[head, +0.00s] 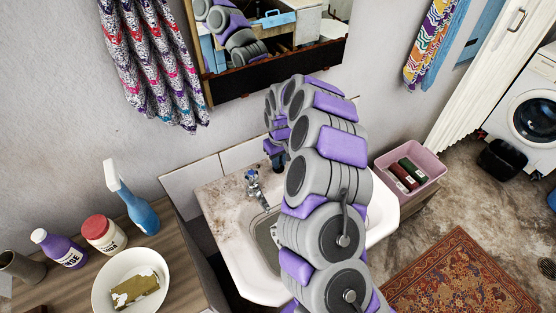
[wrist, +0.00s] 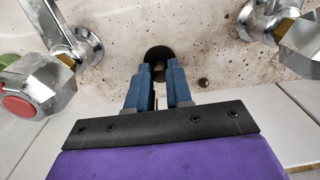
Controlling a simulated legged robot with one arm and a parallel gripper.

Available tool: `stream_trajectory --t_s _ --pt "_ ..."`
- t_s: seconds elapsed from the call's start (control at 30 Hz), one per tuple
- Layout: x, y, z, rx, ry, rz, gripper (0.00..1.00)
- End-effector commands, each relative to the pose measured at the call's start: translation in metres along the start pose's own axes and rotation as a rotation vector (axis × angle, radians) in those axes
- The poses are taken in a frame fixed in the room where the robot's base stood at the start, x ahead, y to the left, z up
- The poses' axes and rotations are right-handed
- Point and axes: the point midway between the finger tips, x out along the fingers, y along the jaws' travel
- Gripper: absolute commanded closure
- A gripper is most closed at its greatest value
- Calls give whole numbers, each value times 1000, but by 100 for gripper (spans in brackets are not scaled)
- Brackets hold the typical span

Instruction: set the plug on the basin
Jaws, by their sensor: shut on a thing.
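The plug (wrist: 157,54), dark and round, shows at the tips of my gripper's blue fingers in the wrist view. My gripper (wrist: 160,70) is shut on it, over the stained back ledge of the basin (wrist: 210,65) between two taps. I cannot tell whether the plug touches the ledge. In the head view the white basin (head: 213,200) is partly hidden by my arm. My gripper (head: 274,150) is at its back edge by the wall, and the plug cannot be made out there.
A chrome tap with a red cap (wrist: 30,88) and another tap (wrist: 300,45) flank my gripper. A wooden counter (head: 180,270) at left holds a white bowl (head: 105,285), a spray bottle (head: 138,208) and other containers. A pink crate (head: 425,180) stands right of the basin.

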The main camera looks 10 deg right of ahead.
Motion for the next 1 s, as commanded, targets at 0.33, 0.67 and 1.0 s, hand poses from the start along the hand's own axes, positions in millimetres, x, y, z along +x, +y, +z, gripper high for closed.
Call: stream_trajectory --t_s 0.33,0.67,1.0 --pt "1 -2 -1 -1 -1 2 54" --pt "-5 0 0 -1 1 1 54" --pt "-57 -1 -1 0 3 3 54"
